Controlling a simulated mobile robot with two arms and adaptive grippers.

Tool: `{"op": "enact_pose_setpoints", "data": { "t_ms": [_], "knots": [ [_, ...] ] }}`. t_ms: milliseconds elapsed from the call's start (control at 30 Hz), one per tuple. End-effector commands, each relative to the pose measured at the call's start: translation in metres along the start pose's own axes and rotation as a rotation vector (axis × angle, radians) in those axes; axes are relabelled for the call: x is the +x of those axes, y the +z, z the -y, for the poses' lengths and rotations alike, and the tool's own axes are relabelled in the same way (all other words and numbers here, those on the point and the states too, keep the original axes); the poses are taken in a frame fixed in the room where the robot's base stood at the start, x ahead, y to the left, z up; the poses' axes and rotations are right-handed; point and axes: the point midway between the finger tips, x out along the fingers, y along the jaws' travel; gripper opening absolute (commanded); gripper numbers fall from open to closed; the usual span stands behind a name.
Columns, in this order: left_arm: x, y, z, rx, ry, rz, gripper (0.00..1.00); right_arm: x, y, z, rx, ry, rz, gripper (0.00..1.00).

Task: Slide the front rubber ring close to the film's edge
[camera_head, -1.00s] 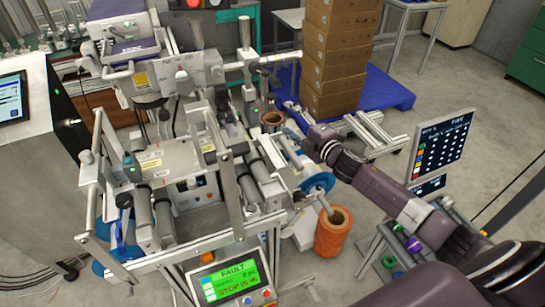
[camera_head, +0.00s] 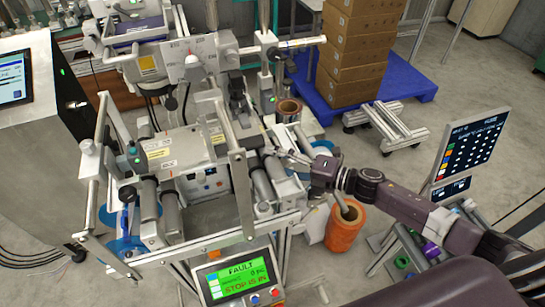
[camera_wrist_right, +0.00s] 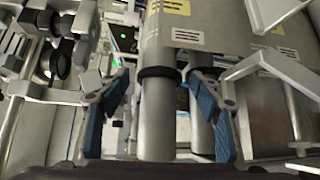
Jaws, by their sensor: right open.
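In the right wrist view a black rubber ring (camera_wrist_right: 158,73) sits around a bare metal shaft (camera_wrist_right: 157,125). Just beyond it is a wider grey section (camera_wrist_right: 165,38) that may be the film on the roller; I cannot tell whether the ring touches its edge. My right gripper (camera_wrist_right: 155,82) is open, with one blue finger on each side of the shaft near the ring. I see no clear contact. In the head view my right gripper (camera_head: 286,150) is at the machine's right end; the ring is too small to make out there. My left gripper is out of view.
A second shaft (camera_wrist_right: 202,125) stands close behind the right finger. A copper-coloured reel (camera_head: 288,110) is behind my gripper. An orange roll (camera_head: 344,228) stands below my right arm. The panel (camera_head: 240,280) reads FAULT.

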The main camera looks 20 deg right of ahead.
Motion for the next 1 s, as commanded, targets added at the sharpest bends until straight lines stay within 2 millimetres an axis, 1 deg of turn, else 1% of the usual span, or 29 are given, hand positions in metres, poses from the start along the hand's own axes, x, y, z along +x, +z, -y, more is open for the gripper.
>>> {"op": "enact_pose_setpoints", "data": {
  "t_ms": [33, 133, 267, 433, 900, 967, 1000],
  "knots": [
    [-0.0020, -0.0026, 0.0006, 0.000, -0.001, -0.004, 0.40, 0.0058, 0.0007, -0.0017, 0.000, 0.001, 0.001, 0.59],
    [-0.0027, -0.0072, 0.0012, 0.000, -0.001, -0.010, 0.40, 0.0120, 0.0001, -0.0006, 0.000, 0.000, 0.000, 0.59],
    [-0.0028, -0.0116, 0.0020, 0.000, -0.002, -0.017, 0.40, 0.0142, 0.0001, 0.0003, -0.001, -0.001, 0.000, 0.59],
    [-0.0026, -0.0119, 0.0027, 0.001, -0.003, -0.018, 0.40, 0.0140, 0.0001, 0.0004, -0.001, -0.001, 0.000, 0.59],
    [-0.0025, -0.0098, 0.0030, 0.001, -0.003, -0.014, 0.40, 0.0136, 0.0001, 0.0004, 0.000, -0.001, 0.001, 0.07],
    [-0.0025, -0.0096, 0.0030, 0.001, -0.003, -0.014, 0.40, 0.0136, 0.0001, 0.0004, 0.000, -0.001, 0.001, 0.00],
    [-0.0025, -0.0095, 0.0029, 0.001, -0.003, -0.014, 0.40, 0.0136, 0.0001, 0.0004, 0.000, -0.001, 0.001, 0.00]
  ]
}}
